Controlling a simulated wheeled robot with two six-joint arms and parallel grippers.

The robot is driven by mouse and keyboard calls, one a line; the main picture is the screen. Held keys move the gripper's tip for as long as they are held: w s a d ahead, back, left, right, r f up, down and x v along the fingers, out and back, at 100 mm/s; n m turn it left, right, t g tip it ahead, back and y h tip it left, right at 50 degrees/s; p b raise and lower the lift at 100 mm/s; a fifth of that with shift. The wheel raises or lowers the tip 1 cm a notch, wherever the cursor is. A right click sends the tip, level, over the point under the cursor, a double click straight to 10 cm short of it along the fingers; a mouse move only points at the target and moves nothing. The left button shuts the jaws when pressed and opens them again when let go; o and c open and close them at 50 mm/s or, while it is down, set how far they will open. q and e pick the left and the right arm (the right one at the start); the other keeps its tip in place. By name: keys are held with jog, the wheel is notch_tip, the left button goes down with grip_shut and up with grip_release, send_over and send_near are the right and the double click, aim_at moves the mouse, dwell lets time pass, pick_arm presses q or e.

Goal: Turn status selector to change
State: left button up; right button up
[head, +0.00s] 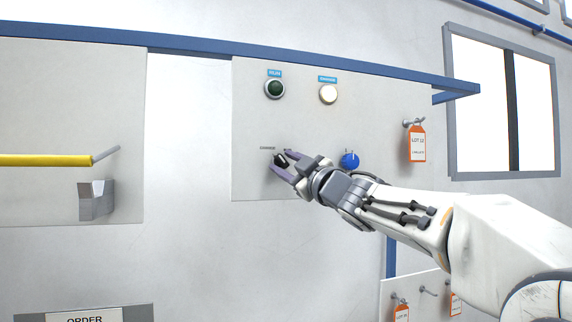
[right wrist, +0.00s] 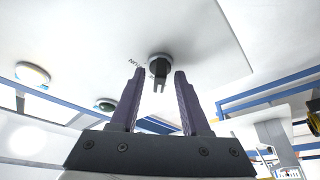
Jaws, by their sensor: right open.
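The status selector is a small black knob (head: 280,161) low on the grey panel, with a small printed label to its upper left. In the right wrist view the selector (right wrist: 159,67) has a round dark base and a narrow handle pointing toward the camera's lower side. My right gripper (head: 284,157) is open at the selector, with its purple fingers on either side of the knob. In the right wrist view the fingers (right wrist: 160,72) show a clear gap on both sides of the handle. Contact cannot be told. My left gripper is out of view.
A green lamp (head: 274,89) and a lit white lamp (head: 328,94) sit above the selector. A blue button (head: 349,160) is to the right, close to my right wrist. An orange tag (head: 417,143) hangs further right. A yellow bar (head: 45,161) is at the left.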

jog(key=shift+s+d+f+b, duration=0.15)
jog(key=shift+s+d+b, duration=0.1)
jog(key=shift+s+b, duration=0.1)
jog(key=b+v, duration=0.3)
jog(key=v, duration=0.6)
jog(key=shift+s+d, duration=0.15)
jog(key=shift+s, duration=0.1)
jog(key=shift+f, duration=0.1)
